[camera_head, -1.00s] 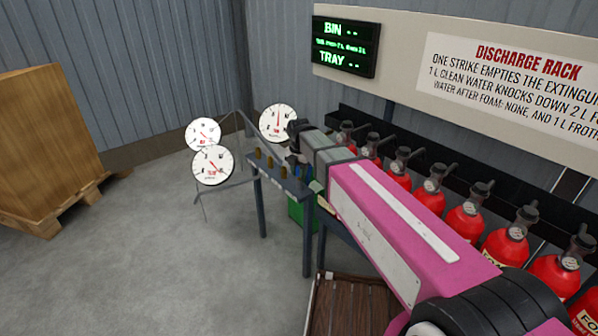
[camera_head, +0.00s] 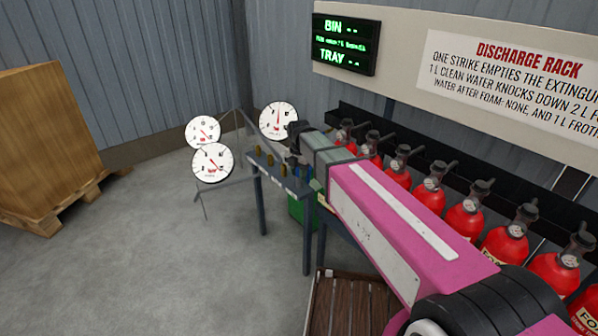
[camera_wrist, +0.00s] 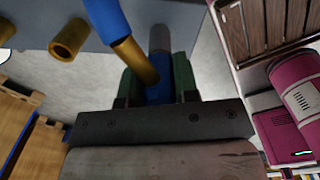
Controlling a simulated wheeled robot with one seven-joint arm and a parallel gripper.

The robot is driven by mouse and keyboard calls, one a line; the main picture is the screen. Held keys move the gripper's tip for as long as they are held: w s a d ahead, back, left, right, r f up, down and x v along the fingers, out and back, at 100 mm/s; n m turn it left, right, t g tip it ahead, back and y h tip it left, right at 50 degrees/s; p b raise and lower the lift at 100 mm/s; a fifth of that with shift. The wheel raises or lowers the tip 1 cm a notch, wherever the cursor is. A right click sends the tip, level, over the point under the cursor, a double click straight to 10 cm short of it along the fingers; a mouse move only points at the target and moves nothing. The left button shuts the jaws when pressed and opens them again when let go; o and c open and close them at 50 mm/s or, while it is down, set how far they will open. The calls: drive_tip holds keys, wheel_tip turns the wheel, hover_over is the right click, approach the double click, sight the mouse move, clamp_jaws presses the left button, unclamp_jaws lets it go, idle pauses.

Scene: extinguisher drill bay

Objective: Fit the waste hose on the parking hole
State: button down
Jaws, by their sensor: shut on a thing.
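In the wrist view my gripper (camera_wrist: 158,88) is shut on a blue piece (camera_wrist: 157,94) with a grey cylindrical end (camera_wrist: 160,40), which may be the waste hose. A blue hose with a brass end (camera_wrist: 126,50) slants across in front of it; I cannot tell whether they touch. Brass sockets (camera_wrist: 68,38) sit on a grey surface to the left, one of them with an open bore. In the head view several brass fittings (camera_head: 270,161) stand on a grey bench (camera_head: 280,178). My gripper there is mostly hidden behind my wrist. I cannot tell which opening is the parking hole.
Round white gauges (camera_head: 212,162) stand left of the bench. A row of red extinguishers (camera_head: 465,218) lines the right side. A green bin (camera_head: 302,212) is under the bench, and a wooden slatted platform (camera_head: 350,305) lies nearer.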

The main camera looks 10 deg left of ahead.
drive_tip(key=c, duration=0.8)
unclamp_jaws()
